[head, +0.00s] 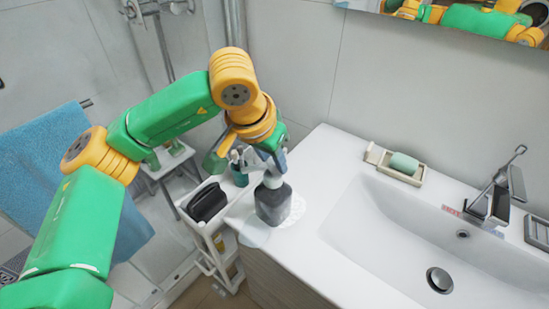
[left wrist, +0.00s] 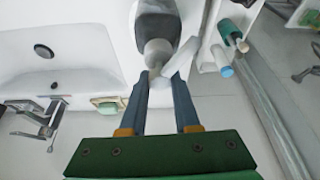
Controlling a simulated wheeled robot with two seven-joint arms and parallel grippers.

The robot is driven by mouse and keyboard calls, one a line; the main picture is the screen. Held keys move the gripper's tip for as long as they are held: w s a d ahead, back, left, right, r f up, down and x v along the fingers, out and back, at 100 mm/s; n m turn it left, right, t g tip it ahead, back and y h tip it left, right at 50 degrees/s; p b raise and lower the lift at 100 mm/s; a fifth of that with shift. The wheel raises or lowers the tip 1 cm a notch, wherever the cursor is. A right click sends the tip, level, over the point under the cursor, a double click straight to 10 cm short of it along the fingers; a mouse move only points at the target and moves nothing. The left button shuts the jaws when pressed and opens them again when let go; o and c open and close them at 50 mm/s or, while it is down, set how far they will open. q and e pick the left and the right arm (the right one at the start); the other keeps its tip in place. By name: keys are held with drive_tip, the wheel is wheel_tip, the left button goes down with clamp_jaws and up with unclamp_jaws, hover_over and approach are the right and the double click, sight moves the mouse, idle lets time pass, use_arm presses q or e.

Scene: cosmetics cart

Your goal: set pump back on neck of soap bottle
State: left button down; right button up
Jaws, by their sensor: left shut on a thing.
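The dark grey soap bottle (head: 272,206) stands upright on the left end of the white washbasin counter. It also shows in the left wrist view (left wrist: 158,25). The pale pump (left wrist: 157,52) is at the top of the bottle, in line with it; whether it is seated on the neck or just above it I cannot tell. The neck is hidden. My left gripper (left wrist: 160,76) is shut on the pump, with one blue-grey finger on each side. In the head view, the left gripper (head: 268,163) points down over the bottle. My right gripper is not in view.
A white cart (head: 203,228) with a black case (head: 207,203) and a teal bottle (head: 239,174) stands left of the counter. The basin (head: 385,225), faucet (head: 490,200) and soap dish (head: 420,178) with green soap are at right. A wall is close behind.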

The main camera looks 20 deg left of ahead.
use_arm(q)
drive_tip(key=c, duration=0.6)
unclamp_jaws()
drive_tip(key=shift+o, duration=0.2)
drive_tip(key=b+v, duration=0.1)
drive_tip(key=v, duration=0.6)
